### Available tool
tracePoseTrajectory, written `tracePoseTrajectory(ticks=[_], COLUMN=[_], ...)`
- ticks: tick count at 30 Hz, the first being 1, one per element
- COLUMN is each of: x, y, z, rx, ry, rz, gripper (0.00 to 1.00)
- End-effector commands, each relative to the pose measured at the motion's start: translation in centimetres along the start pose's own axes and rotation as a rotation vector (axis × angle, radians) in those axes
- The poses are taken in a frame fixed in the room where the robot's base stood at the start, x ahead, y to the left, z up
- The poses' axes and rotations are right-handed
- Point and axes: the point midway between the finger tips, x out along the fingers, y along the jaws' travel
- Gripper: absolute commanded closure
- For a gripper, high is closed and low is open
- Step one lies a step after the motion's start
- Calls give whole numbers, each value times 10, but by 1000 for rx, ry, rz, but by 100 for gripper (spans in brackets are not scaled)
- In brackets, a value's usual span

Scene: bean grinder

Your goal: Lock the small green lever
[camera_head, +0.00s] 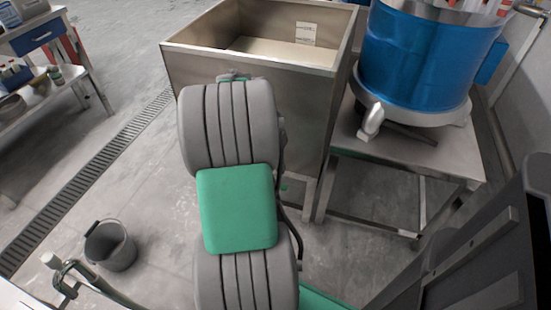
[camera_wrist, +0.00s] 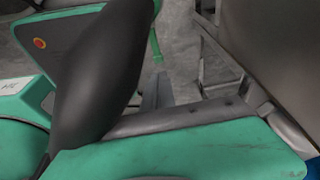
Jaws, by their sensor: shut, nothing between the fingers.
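I cannot make out a small green lever in either view. The blue drum-shaped machine (camera_head: 425,62) stands at the upper right in the head view, with a pale metal spout-like part (camera_head: 371,122) low on its front left. My grey and green arm rises through the middle of the head view and hides part of the steel bin. In the wrist view, a large dark rounded part, green panels and a small red button (camera_wrist: 39,43) fill much of the picture; whose parts these are is unclear.
An open steel bin (camera_head: 185,58) stands behind my arm, left of the machine. The machine rests on a steel table (camera_head: 445,160). A grey bucket (camera_head: 112,248) stands on the floor at lower left. A shelf (camera_head: 75,80) holds bottles at far left.

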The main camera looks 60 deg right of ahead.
Motion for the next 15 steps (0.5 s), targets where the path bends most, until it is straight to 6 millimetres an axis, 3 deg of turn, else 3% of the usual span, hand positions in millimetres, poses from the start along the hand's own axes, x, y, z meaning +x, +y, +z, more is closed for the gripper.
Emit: tracePoseTrajectory(ticks=[1,6,15], x=[14,47,63], y=[0,0,0], z=[0,6,12], rx=[2,-2,-2], ry=[2,0,-1], rz=[2,1,-2], gripper=[100,100,100])
